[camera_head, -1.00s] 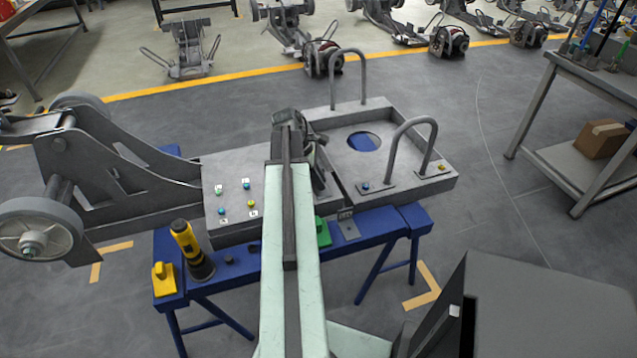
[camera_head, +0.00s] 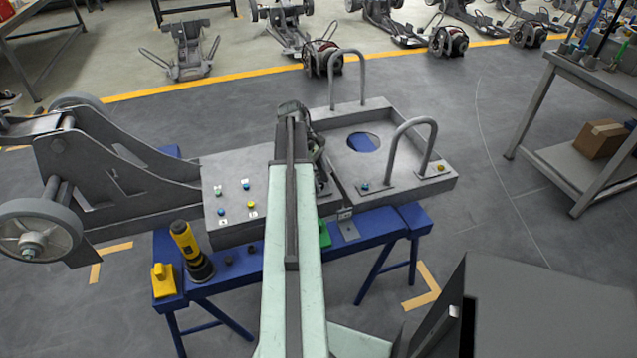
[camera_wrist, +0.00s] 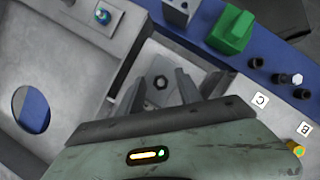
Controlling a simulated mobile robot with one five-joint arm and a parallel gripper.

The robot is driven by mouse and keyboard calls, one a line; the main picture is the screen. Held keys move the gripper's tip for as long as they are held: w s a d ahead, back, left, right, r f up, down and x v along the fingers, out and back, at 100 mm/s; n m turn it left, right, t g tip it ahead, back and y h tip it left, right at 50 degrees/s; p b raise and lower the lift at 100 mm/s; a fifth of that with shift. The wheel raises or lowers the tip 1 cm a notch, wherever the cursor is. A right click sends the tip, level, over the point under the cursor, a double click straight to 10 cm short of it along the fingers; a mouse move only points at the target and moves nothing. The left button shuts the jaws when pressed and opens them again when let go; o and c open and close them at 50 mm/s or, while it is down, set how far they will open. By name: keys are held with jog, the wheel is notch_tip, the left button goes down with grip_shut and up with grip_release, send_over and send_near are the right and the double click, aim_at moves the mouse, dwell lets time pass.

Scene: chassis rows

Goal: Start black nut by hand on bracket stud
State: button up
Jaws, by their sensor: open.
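My gripper (camera_wrist: 166,84) is open in the wrist view, with its two grey fingers apart. In the head view my arm covers the fingers and this nut. Several dark nut-like pieces (camera_wrist: 278,78) stand on the blue stand, and some also show in the head view (camera_head: 228,260). The bracket stud is not clearly distinguishable.
The grey chassis (camera_head: 230,225) rests on a blue stand (camera_head: 385,228). Its tall handles (camera_head: 410,140) rise at right. A green block (camera_wrist: 232,30), a yellow-black tool (camera_head: 190,248) and a yellow piece (camera_head: 163,280) are on the stand. Coloured studs (camera_head: 246,184) dot the plate.

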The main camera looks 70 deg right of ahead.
jog(key=p+v, duration=0.7)
jog(key=v, duration=0.1)
jog(key=shift+f, duration=0.15)
jog(key=w+a+r+n+h+p, duration=0.15)
jog(key=w+a, duration=0.25)
jog(key=w, duration=0.4)
jog(key=w+a+r+n, duration=0.1)
jog(key=w+a+n, duration=0.1)
jog(key=w+a, duration=0.4)
jog(key=w+a+r+n+t+p, duration=0.1)
jog(key=w+a+n+p, duration=0.2)
jog(key=w+a, duration=1.2)
jog(key=w+a+m+t+p, duration=0.1)
jog(key=a+m, duration=0.1)
jog(key=a, duration=1.5)
jog(key=w+a+r+m+t+p, duration=0.1)
jog(key=w+a+m+t, duration=0.1)
jog(key=a, duration=1.5)
jog(key=shift+m+y, duration=0.45)
